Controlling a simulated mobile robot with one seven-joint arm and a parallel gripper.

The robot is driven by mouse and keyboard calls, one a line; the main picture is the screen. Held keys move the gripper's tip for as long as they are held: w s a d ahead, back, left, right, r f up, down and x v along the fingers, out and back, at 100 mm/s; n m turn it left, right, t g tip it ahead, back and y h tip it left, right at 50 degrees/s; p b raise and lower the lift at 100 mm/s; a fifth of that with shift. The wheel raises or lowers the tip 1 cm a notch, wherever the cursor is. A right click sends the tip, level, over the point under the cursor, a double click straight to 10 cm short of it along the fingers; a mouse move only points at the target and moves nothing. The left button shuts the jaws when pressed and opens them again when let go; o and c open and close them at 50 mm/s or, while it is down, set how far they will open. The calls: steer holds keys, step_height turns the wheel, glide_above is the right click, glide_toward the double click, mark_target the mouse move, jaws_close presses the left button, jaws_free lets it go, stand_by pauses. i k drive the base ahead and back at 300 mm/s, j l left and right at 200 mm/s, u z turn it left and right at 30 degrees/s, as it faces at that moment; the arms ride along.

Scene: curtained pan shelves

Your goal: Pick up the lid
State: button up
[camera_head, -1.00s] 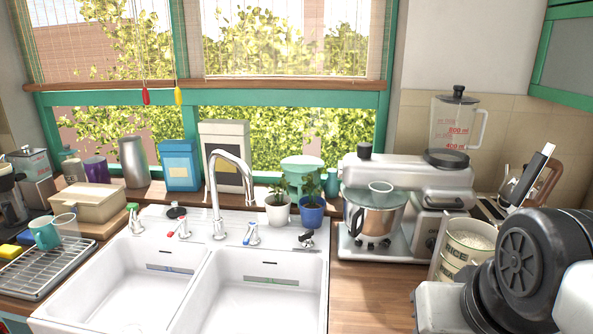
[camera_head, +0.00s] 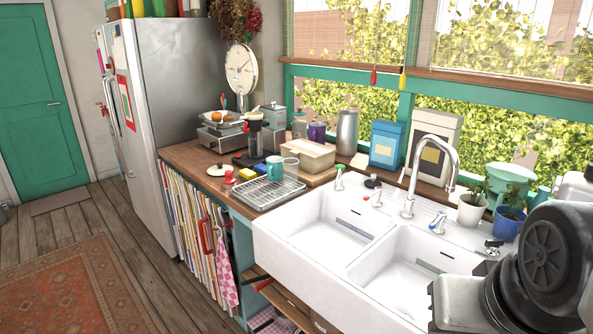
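A small pale round lid (camera_head: 217,171) with a dark knob appears to lie on the wooden counter (camera_head: 190,156) left of the sink; it is small and I cannot be sure of its details. It sits near the counter's front edge, left of the dish rack. My gripper is out of view; only dark and white links of my arm show at the lower right, in front of the sink's right end.
A wire dish rack (camera_head: 268,192), a teal mug (camera_head: 275,168) and a beige box (camera_head: 308,155) stand near the lid. The white double sink (camera_head: 300,236) lies to the right. A steel fridge (camera_head: 180,95) bounds the counter's left end. Floor is open at left.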

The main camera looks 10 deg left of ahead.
mark_target(220, 169)
steer(key=l+u, duration=0.1)
steer(key=u, duration=0.65)
steer(key=l+u, duration=0.15)
steer(key=u, duration=0.25)
steer(key=k+j+z, duration=0.15)
steer(key=z, duration=0.4)
steer(key=l+z, duration=0.1)
steer(key=z, duration=2.1)
steer(key=u, duration=2.7)
steer(key=i+j+u, duration=0.4)
steer(key=i+j, duration=0.25)
steer(key=j, duration=0.15)
